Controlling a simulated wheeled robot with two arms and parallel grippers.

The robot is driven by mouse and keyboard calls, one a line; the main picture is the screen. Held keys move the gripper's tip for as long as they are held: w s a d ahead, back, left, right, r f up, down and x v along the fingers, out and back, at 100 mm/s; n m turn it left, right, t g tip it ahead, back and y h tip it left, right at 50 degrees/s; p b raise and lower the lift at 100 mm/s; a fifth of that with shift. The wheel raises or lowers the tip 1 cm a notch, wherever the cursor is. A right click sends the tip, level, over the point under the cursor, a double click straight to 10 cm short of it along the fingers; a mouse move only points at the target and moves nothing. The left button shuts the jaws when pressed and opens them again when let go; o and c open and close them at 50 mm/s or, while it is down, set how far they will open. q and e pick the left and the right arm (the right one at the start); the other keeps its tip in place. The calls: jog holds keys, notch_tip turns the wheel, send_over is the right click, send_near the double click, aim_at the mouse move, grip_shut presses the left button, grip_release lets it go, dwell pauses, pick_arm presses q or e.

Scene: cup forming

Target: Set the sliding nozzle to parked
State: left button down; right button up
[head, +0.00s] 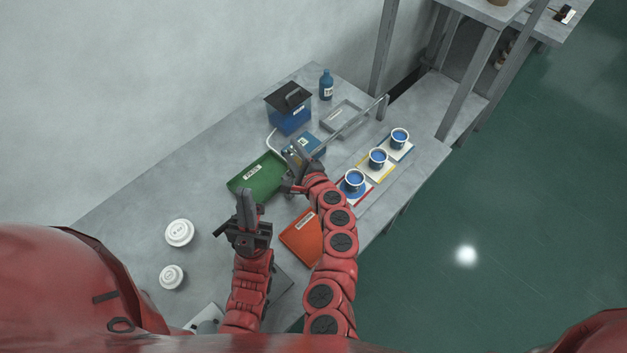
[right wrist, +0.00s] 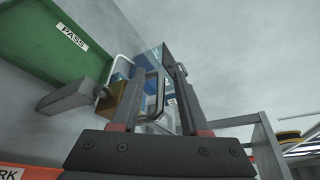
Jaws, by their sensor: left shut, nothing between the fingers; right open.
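The sliding nozzle appears in the right wrist view as a brass block (right wrist: 124,101) with a grey spout and a dark loop handle (right wrist: 157,92). In the head view it is largely hidden by my right gripper (head: 297,163), at the near end of a slanting metal rail (head: 350,127). My right gripper (right wrist: 165,75) is open, with its fingers close around the loop handle; I cannot tell whether they touch it. My left gripper (head: 247,212) is shut and empty, in front of the green tray. I see no readable position mark.
A blue pump box (head: 309,143) stands behind the nozzle. The green PASS tray (head: 258,175) is left, the orange tray (head: 302,236) nearer. Blue-filled cups (head: 377,158) stand right of the rail. A lidded blue bin (head: 289,115), a bottle (head: 326,86) and white lids (head: 179,232) surround.

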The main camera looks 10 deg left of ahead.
jog(key=v, duration=1.5)
jog(key=shift+b, duration=0.35)
jog(key=shift+s+f, duration=0.1)
jog(key=shift+s, duration=0.05)
